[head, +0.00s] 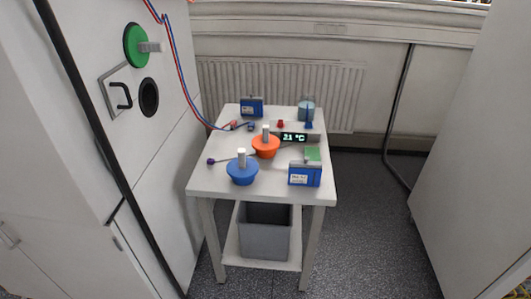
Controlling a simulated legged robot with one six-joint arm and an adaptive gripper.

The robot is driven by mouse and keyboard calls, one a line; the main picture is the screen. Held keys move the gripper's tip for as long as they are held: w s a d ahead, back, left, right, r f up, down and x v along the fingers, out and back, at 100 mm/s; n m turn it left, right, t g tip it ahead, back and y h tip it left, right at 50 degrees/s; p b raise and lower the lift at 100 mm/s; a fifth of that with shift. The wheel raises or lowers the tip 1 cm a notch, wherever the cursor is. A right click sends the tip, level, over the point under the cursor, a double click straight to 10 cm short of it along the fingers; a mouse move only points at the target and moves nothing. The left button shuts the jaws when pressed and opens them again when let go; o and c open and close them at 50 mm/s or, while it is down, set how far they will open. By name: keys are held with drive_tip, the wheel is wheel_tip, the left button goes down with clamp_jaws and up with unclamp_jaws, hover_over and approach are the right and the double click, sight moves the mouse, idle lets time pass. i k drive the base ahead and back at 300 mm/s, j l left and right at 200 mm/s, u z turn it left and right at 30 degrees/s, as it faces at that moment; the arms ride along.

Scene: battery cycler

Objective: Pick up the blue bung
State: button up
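The blue bung (242,174) sits on the front left part of the white table (265,191). It is a blue, tapered plug with a light grey upright handle on top. Nothing is touching it from above. An orange bung (266,148) of the same shape stands just behind it and to the right. My gripper does not show in the head view.
A blue box (305,175) stands front right, and another (251,107) at the back. A display (293,138), cables and small parts lie around. A green bung (136,46) is on the left cabinet's wall. A grey bin (264,231) stands below. Floor right is clear.

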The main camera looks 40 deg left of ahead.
sight(242, 169)
drive_tip(key=i+l+u, duration=0.1)
drive_tip(key=i+u, duration=0.25)
drive_tip(key=i+l+u, duration=0.15)
drive_tip(key=i+u, duration=0.2)
drive_tip(key=i+l+u, duration=0.5)
drive_tip(key=u, duration=0.25)
drive_tip(key=i+l+u, duration=0.2)
drive_tip(key=u, duration=0.2)
drive_tip(key=i+l+u, duration=0.15)
drive_tip(key=u, duration=0.25)
drive_tip(key=l+u, duration=0.4)
drive_tip(key=i+l+u, duration=0.15)
drive_tip(key=u, duration=0.15)
drive_tip(key=i+l+u, duration=0.1)
drive_tip(key=l+u, duration=0.5)
drive_tip(key=i+j+z, duration=0.1)
drive_tip(key=j+z, duration=0.3)
drive_tip(key=j, duration=0.2)
drive_tip(key=j+z, duration=0.4)
drive_tip(key=j, duration=0.2)
